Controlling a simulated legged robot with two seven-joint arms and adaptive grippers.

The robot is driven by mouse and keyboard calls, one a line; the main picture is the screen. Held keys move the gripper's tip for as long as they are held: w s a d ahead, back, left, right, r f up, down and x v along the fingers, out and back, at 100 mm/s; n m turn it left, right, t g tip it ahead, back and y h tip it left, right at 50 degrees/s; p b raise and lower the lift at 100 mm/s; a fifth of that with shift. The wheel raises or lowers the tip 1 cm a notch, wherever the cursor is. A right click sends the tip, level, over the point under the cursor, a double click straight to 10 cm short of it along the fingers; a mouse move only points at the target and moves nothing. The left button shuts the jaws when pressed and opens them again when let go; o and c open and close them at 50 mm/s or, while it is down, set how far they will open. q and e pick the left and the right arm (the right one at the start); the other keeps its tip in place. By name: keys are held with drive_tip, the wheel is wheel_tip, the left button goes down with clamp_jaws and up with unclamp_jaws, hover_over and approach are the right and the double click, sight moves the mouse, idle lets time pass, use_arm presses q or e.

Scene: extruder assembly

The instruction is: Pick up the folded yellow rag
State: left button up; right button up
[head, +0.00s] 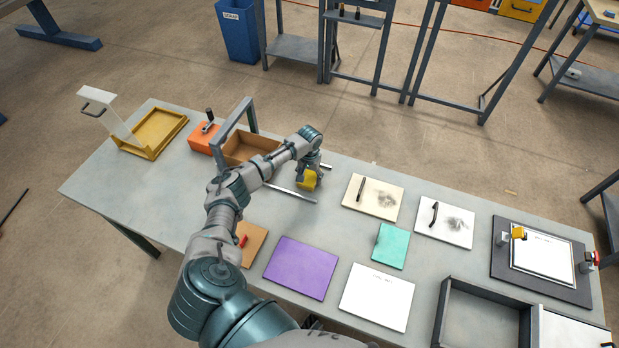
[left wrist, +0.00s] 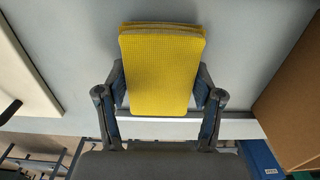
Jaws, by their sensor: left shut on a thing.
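The folded yellow rag (head: 307,180) is in my left gripper (head: 311,174) over the far middle of the grey table. In the left wrist view the rag (left wrist: 162,72) fills the space between the two fingers of the left gripper (left wrist: 161,88), which press on its left and right sides. Its woven face and folded layers at the top edge show. The grey surface shows behind it; I cannot tell how high the rag is above it. My right gripper is in neither view.
A brown box (head: 247,147) and a grey frame (head: 234,122) stand left of the gripper. A cream board (head: 373,197) with a black handle lies to its right. Purple (head: 301,268) and teal (head: 391,246) sheets lie nearer. A grey open tray (head: 484,318) is at the front right.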

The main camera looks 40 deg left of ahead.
sight(310, 175)
use_arm(q)
drive_tip(key=shift+r, duration=0.6)
wheel_tip(310, 175, up, 3)
drive_tip(key=shift+f, duration=0.2)
drive_tip(key=s+d, duration=0.2)
drive_tip(key=s, duration=0.3)
drive_tip(key=s+d+p, duration=0.1)
drive_tip(key=s+d, duration=0.1)
drive_tip(key=s, duration=0.2)
drive_tip(key=s+d+r, duration=0.1)
drive_tip(key=s+d, duration=0.1)
drive_tip(key=s, duration=0.3)
drive_tip(key=shift+s+d+r+p, duration=0.1)
drive_tip(key=shift+s+p, duration=0.2)
drive_tip(key=shift+s, duration=0.05)
